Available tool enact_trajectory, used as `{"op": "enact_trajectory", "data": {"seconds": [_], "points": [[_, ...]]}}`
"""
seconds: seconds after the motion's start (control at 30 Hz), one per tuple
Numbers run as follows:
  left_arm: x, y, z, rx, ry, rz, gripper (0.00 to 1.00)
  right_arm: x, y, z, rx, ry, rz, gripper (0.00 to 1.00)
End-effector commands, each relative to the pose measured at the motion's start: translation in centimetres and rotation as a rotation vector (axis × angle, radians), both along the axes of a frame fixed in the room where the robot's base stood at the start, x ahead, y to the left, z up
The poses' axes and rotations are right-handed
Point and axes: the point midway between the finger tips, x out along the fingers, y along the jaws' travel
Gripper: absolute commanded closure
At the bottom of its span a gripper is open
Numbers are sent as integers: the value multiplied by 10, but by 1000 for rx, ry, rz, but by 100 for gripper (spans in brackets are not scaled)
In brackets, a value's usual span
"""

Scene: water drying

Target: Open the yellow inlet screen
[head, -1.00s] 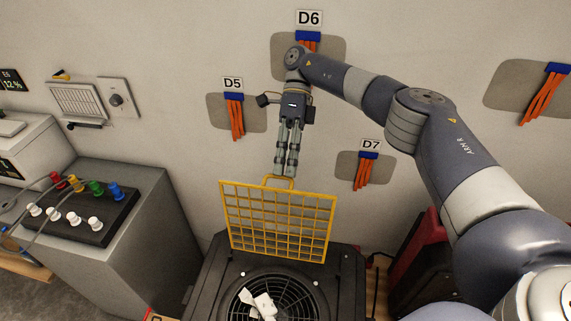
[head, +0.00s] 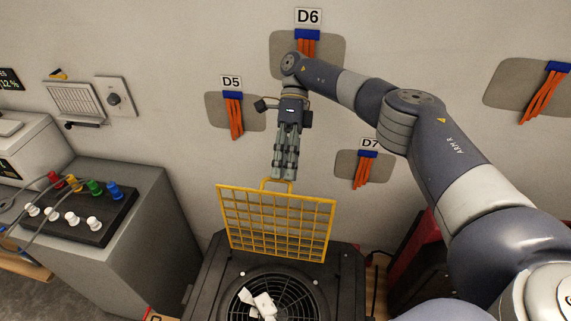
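The yellow inlet screen (head: 277,222) stands raised, near upright, at the back edge of the black blower unit (head: 225,285). Its handle (head: 276,182) is a small loop on the top edge. My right gripper (head: 285,178) points down just above the handle, its fingertips at or very near the loop. I cannot tell whether they touch it or how far apart the fingers are. The round fan grille (head: 290,290) below is uncovered, and crumpled white scraps (head: 262,304) lie on it. My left gripper is not in view.
A grey cabinet (head: 150,235) with a black panel of coloured plugs (head: 85,215) stands at the left. A red and black case (head: 410,265) is at the right. The wall behind has orange cable bundles labelled D5, D6 and D7.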

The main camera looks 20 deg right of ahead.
Motion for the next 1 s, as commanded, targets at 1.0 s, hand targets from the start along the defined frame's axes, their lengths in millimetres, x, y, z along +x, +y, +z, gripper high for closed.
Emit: {"op": "enact_trajectory", "data": {"seconds": [1.0], "points": [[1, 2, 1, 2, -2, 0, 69, -1, -2, 46, -14, -5, -10, 72]]}}
